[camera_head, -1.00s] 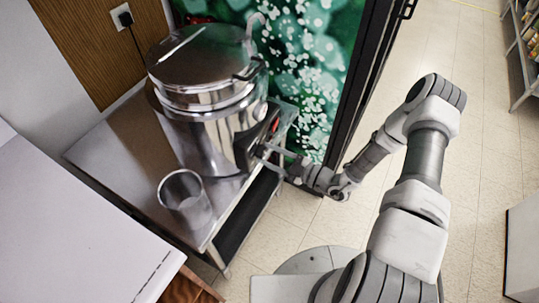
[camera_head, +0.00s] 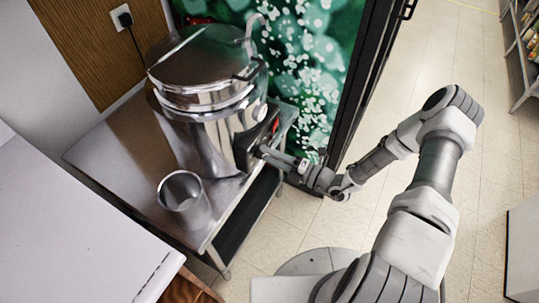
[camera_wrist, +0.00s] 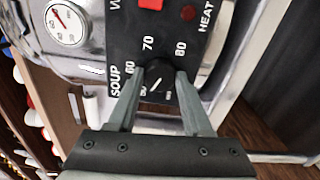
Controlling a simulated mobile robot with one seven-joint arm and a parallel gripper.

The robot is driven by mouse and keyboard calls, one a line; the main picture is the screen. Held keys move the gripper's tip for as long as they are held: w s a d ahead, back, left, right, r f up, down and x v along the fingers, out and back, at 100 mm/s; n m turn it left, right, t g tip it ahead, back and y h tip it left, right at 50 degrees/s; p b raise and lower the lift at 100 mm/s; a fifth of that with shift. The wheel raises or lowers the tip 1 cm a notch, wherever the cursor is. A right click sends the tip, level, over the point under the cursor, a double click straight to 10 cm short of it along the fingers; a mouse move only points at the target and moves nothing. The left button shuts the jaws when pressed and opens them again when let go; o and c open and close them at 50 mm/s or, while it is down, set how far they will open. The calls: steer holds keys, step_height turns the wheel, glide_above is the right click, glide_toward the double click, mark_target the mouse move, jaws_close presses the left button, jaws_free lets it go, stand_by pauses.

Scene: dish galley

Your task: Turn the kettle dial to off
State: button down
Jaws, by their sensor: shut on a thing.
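The kettle (camera_head: 205,125) is a large lidded steel vessel with a dark control panel on its right side, standing on a metal table. In the wrist view the panel (camera_wrist: 125,45) carries the words SOUP and HEAT and the numbers 60, 70 and 80. The black dial (camera_wrist: 157,76) sits below these numbers, with a white pointer line visible on it. My gripper (camera_wrist: 158,80) is shut on the dial, one finger on each side. In the head view my gripper (camera_head: 264,152) reaches the kettle's lower right side; the dial is hidden there.
A steel cup (camera_head: 184,200) stands on the metal table (camera_head: 105,155) in front of the kettle. A white counter (camera_head: 75,235) is at the lower left. A round gauge (camera_wrist: 67,24) and red switch (camera_wrist: 150,3) are near the dial.

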steer(key=n+p, duration=0.1)
steer(key=n, duration=2.5)
steer(key=shift+s, duration=0.1)
steer(key=n, duration=0.4)
steer(key=shift+n, duration=2.4)
steer(key=shift+c, duration=1.7)
jaws_free()
